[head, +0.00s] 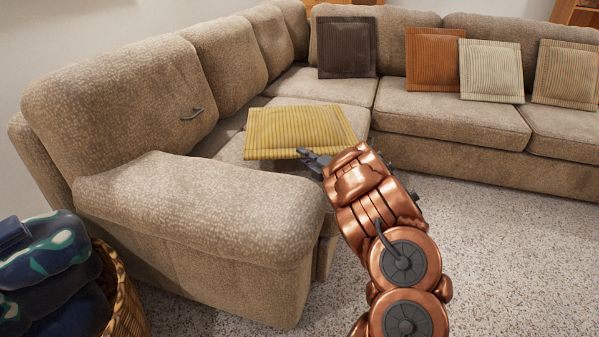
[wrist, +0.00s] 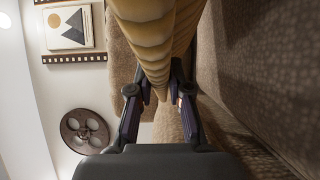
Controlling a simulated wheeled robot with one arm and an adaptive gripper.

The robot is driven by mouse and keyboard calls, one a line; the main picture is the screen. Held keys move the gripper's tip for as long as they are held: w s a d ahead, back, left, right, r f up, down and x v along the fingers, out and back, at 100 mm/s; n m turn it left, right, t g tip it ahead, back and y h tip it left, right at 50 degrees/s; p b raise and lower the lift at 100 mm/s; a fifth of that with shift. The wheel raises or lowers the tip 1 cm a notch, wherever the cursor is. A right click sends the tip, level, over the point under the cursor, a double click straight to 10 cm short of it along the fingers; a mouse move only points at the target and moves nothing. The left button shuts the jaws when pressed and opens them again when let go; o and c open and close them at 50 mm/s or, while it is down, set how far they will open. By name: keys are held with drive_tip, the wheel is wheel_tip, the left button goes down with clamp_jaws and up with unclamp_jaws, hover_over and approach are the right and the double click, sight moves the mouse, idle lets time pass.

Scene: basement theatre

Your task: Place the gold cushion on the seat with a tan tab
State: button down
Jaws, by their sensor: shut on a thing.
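The gold ribbed cushion (head: 300,128) is held roughly flat over the near left seats of the tan sectional sofa. My gripper (head: 312,157) is shut on its near edge. In the wrist view the cushion (wrist: 158,40) stretches away between the two fingers of my gripper (wrist: 158,92). I cannot tell whether the cushion touches the seat under it. The corner seat (head: 322,86) shows behind the cushion, and the near left seat (head: 233,150) is partly hidden by the cushion and the armrest. I cannot make out a tan tab on any seat.
The rounded armrest (head: 200,205) stands close left of my arm. A basket (head: 122,295) stands lower left. The carpet (head: 500,250) at right is clear.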

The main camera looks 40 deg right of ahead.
drive_tip(key=shift+f+b, duration=0.75)
drive_tip(key=shift+f, duration=2.05)
drive_tip(key=c, duration=1.1)
unclamp_jaws()
drive_tip(key=shift+r, duration=0.25)
drive_tip(key=s+p, duration=0.1)
drive_tip(key=s, duration=0.7)
drive_tip(key=s+d+p, duration=0.1)
drive_tip(key=s, duration=0.3)
drive_tip(key=shift+f+p, duration=0.3)
